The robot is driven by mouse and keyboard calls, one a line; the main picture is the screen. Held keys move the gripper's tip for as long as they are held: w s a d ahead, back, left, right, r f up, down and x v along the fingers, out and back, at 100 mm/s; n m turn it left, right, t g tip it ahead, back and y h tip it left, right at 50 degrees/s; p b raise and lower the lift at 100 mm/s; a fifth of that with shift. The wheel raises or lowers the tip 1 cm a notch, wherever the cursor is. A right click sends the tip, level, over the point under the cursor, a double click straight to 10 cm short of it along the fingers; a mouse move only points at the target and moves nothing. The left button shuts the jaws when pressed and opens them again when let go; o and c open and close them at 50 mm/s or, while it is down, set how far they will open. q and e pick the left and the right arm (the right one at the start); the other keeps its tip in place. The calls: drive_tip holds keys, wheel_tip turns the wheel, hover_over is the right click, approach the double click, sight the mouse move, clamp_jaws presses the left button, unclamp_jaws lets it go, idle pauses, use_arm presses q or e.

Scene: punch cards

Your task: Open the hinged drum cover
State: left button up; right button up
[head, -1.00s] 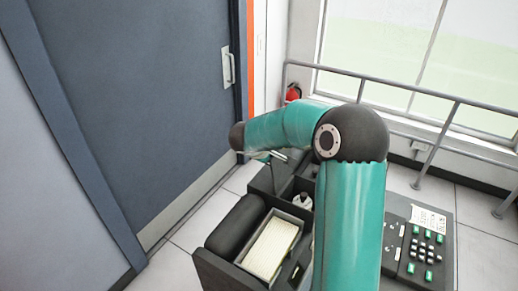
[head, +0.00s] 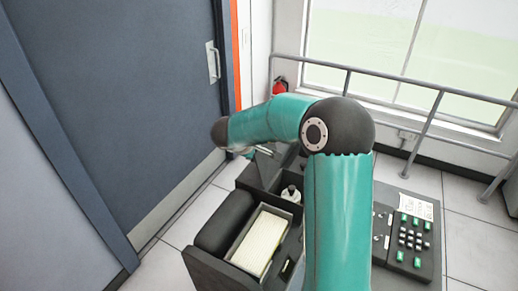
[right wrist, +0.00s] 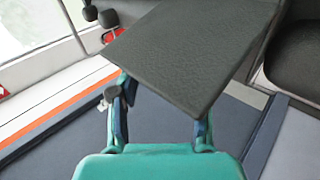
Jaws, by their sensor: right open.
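A flat dark grey panel (right wrist: 195,50), which looks like the hinged cover, fills the upper middle of the right wrist view. In the head view a slanted dark panel (head: 268,170), apparently the same one, stands at the far end of the machine. My right gripper (right wrist: 163,100) is open; its two fingers lie toward the left and right of the panel's near end. I cannot tell whether they touch it. In the head view my right arm hides much of the machine and most of the gripper. My left gripper is out of view.
A black rounded housing (head: 225,222) and a tray of pale cards (head: 262,240) sit at the machine's near left. A keypad panel (head: 408,235) is at the right. A metal railing (head: 425,133) runs behind; a dark door (head: 130,100) stands left. Floor between door and machine is clear.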

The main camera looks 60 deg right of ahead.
drive_tip(key=w+v, duration=0.1)
drive_tip(key=v, duration=1)
drive_tip(key=shift+s, duration=0.45)
drive_tip(key=shift+a, duration=0.1)
